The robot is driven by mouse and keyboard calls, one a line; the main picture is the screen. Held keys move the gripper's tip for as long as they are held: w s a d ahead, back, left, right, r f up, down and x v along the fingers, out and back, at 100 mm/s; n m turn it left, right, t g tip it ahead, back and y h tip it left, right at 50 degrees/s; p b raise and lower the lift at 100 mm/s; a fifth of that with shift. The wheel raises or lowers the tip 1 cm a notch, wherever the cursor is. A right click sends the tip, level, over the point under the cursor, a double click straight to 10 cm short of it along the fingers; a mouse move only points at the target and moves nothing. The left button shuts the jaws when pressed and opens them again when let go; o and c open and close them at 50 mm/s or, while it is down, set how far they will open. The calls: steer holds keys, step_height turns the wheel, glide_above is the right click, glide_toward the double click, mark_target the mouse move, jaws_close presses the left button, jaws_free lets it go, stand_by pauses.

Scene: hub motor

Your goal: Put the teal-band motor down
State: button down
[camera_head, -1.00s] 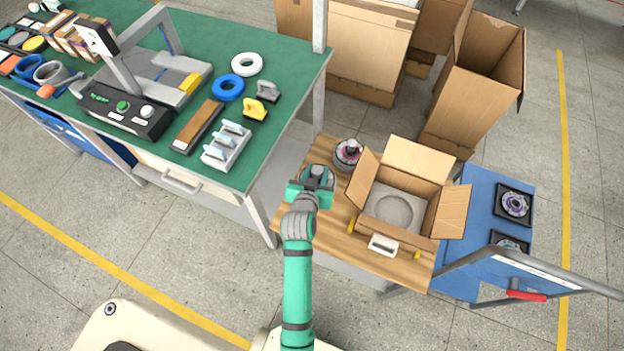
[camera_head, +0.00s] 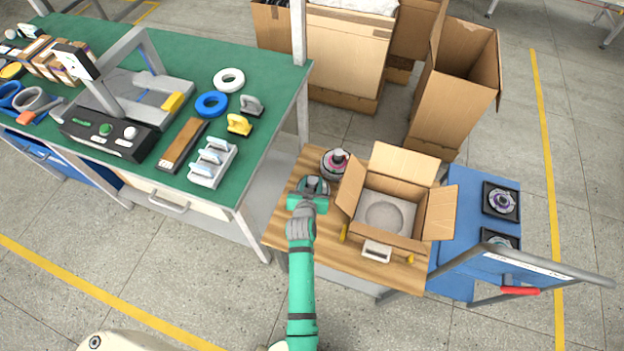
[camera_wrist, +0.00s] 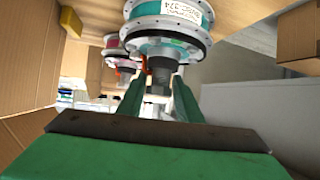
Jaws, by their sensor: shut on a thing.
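The teal-band motor (camera_wrist: 168,40) fills the top middle of the wrist view, with a silver flange and a white label. My gripper (camera_wrist: 158,92) is shut on its shaft. In the head view my gripper (camera_head: 312,195) and the motor (camera_head: 313,184) are over the left part of the wooden table (camera_head: 290,229), left of the open carton (camera_head: 421,246). The gripper partly hides the motor there. I cannot tell whether its underside touches the wood.
A pink-band motor (camera_head: 335,162) stands just behind, close to the held one. The carton holds a grey insert (camera_head: 384,216) with a round recess. A blue cart (camera_head: 462,215) with motors in black trays is at right. A green workbench (camera_head: 253,75) stands at left.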

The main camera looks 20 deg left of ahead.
steer(key=shift+w, duration=0.2)
steer(key=c, duration=1.3)
jaws_free()
steer(key=shift+s+f, duration=0.15)
steer(key=shift+f, duration=0.1)
steer(key=shift+o, duration=0.2)
